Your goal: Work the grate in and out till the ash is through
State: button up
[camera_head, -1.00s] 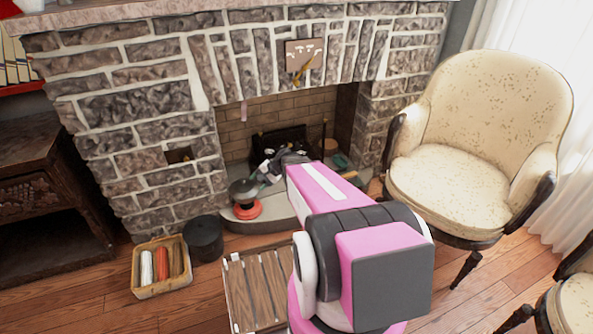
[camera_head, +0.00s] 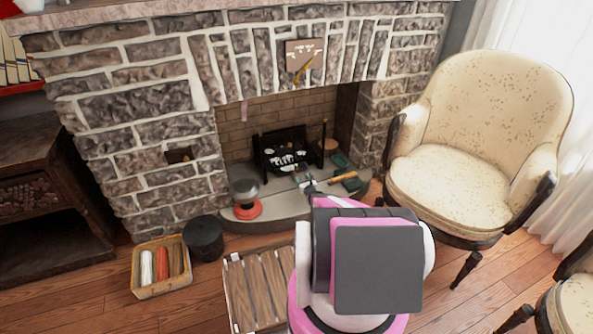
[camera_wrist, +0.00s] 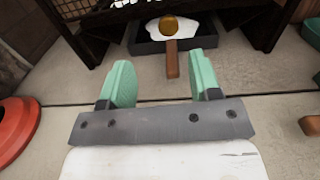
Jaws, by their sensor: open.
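The black grate (camera_head: 288,156) stands in the fireplace with white stuff in it; its lower part shows at the top of the wrist view (camera_wrist: 90,22). Under it a dark tray (camera_wrist: 205,40) holds a white patch of ash (camera_wrist: 158,37). A brown bar (camera_wrist: 172,62) with an amber round knob (camera_wrist: 169,24) points toward me over the tray's front; I cannot tell which part it joins. My gripper (camera_wrist: 162,72) is open and empty, its green fingers low over the hearth and apart on either side of the bar's near end. My arm hides part of the hearth.
A red ring-shaped base (camera_head: 248,210) under a dark round top stands at the hearth's left. A black bucket (camera_head: 203,238), a crate (camera_head: 148,290) and an armchair (camera_head: 470,170) stand around.

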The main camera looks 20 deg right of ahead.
aim_at(297, 169)
jog(key=shift+w+d+f+m, duration=0.1)
jog(key=shift+d+f+m, duration=0.2)
jog(key=shift+d+f, duration=0.15)
jog(key=w, duration=1)
jog(key=shift+w+a, duration=0.3)
jog(key=shift+a, duration=0.05)
jog(key=shift+r, duration=0.1)
